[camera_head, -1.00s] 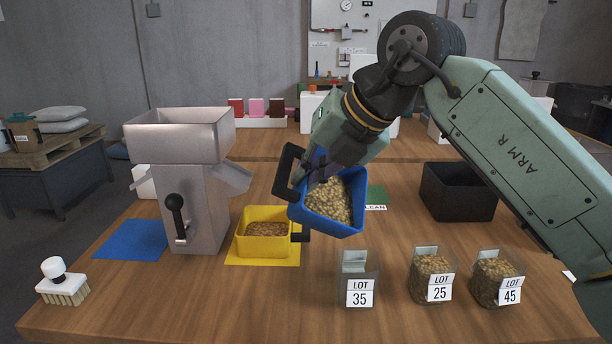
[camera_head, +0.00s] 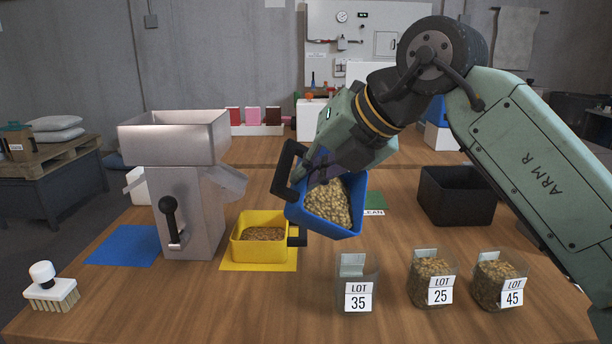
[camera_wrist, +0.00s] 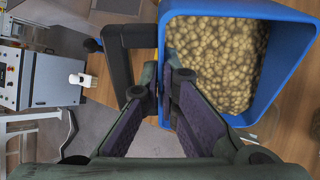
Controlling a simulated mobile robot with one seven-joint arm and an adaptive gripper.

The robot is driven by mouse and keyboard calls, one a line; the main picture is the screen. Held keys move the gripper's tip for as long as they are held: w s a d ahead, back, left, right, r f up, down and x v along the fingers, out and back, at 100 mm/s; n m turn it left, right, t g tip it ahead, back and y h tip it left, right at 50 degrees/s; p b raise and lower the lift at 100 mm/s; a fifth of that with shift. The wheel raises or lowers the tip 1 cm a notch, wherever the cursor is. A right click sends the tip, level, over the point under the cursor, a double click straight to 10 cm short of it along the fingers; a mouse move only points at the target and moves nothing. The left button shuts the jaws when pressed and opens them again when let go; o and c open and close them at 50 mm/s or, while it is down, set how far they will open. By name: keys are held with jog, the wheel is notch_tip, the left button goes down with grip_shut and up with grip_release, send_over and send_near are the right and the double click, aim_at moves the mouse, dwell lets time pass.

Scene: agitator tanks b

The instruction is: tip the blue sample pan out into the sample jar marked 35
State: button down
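The blue sample pan (camera_head: 352,228) is held in the air, full of tan, pebble-like grains, and tilted with its open side toward the head camera. My gripper (camera_wrist: 168,68) is shut on the pan at its handle side; the exact contact is partly hidden. The pan also fills the upper right of the wrist view (camera_wrist: 292,75). The clear sample jar marked 35 (camera_head: 358,298) stands upright on the bench and looks empty. The pan is above and to the left of this jar in the head view, apart from it.
Filled jars marked 25 (camera_head: 440,296) and 45 (camera_head: 512,298) stand right of jar 35. A yellow pan (camera_head: 240,250) with grains sits on a yellow mat (camera_head: 275,266), beside a grey mill (camera_head: 190,200). A black bin (camera_head: 458,205) is behind.

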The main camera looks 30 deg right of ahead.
jog(key=shift+s+d+t+b, duration=0.1)
jog(key=shift+s+t+b, duration=0.3)
jog(key=shift+b, duration=0.25)
jog(key=shift+r, duration=0.15)
jog(key=shift+s+t+b, duration=0.15)
jog(key=shift+t+b, duration=0.15)
jog(key=shift+b, duration=0.35)
jog(key=shift+s+r+t+b, duration=0.1)
jog(key=shift+s+t+b, duration=0.2)
jog(key=shift+b, duration=0.15)
jog(key=shift+s+d+y+b, duration=0.1)
jog(key=shift+s+y+b, duration=0.2)
jog(key=shift+b, duration=0.5)
jog(key=shift+s+t+b, duration=0.2)
jog(key=shift+t+b, duration=0.15)
jog(key=shift+t, duration=0.25)
jog(key=shift+s+d+t+b, duration=0.15)
jog(key=shift+s+t+b, duration=0.2)
jog(key=shift+b, duration=0.75)
jog(key=shift+s, duration=0.15)
jog(key=shift+s+f+t+y+b, duration=0.25)
jog(key=shift+t+b, duration=0.2)
jog(key=shift+b, duration=0.5)
